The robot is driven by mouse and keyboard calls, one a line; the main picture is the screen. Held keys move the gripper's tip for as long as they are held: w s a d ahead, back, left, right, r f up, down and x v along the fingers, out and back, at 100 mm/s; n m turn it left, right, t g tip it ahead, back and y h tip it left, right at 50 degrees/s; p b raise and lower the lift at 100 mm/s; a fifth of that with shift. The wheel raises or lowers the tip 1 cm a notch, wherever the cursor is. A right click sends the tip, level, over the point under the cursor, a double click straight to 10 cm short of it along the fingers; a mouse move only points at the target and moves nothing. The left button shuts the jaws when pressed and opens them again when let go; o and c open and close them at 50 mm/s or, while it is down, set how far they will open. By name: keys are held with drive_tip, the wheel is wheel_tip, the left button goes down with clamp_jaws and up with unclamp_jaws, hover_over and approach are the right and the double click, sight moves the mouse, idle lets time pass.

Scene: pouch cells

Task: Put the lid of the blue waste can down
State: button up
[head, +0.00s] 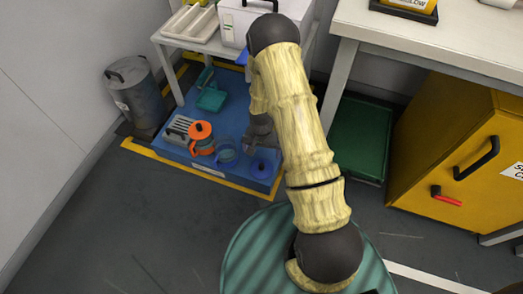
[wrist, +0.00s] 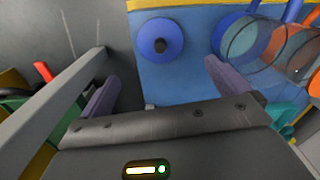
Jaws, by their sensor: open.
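The blue lid (head: 263,168), a round disc with a dark knob, lies on the blue mat near its front edge. It also shows in the wrist view (wrist: 146,42), knob facing the camera. The blue waste can (head: 226,153) stands open just left of the lid, see-through with a blue rim. In the wrist view the can (wrist: 229,35) is at upper right, apart from the lid. My gripper (wrist: 162,68) is open and empty, its fingers spread to either side below the lid in the picture. In the head view my arm partly hides the gripper.
An orange-lidded can (head: 201,137) stands left of the blue can, beside a grey slotted rack (head: 178,130). A teal dustpan (head: 211,98) lies farther back on the mat (head: 232,112). A white table stands behind, a grey bin (head: 137,95) at left, a yellow cabinet (head: 455,150) at right.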

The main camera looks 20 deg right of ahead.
idle(0.4)
drive_tip(key=s+r+n+t, duration=0.1)
drive_tip(key=s+r, duration=0.3)
drive_tip(key=r, duration=0.6)
drive_tip(key=s+r+n, duration=0.2)
drive_tip(key=s+r, duration=0.3)
drive_tip(key=r, duration=0.4)
drive_tip(key=s+r+n+t, duration=0.1)
drive_tip(key=s+r, duration=0.4)
drive_tip(key=r, duration=0.5)
drive_tip(key=shift+s+r+n+t, duration=0.2)
drive_tip(key=shift+r+n+t, duration=0.1)
drive_tip(key=shift+n, duration=0.4)
drive_tip(key=shift+r, duration=0.1)
drive_tip(key=w+r+p+v, duration=0.1)
drive_tip(key=w+p+v, duration=0.2)
drive_tip(key=p+v, duration=1.3)
drive_tip(key=w+p+v, duration=0.4)
drive_tip(key=p+v, duration=1.2)
drive_tip(key=p, duration=0.1)
drive_tip(key=w+r+p+v, duration=0.1)
drive_tip(key=w+p+v, duration=0.3)
drive_tip(key=p+v, duration=1.3)
drive_tip(key=shift+r+p, duration=0.3)
drive_tip(key=shift+r, duration=0.05)
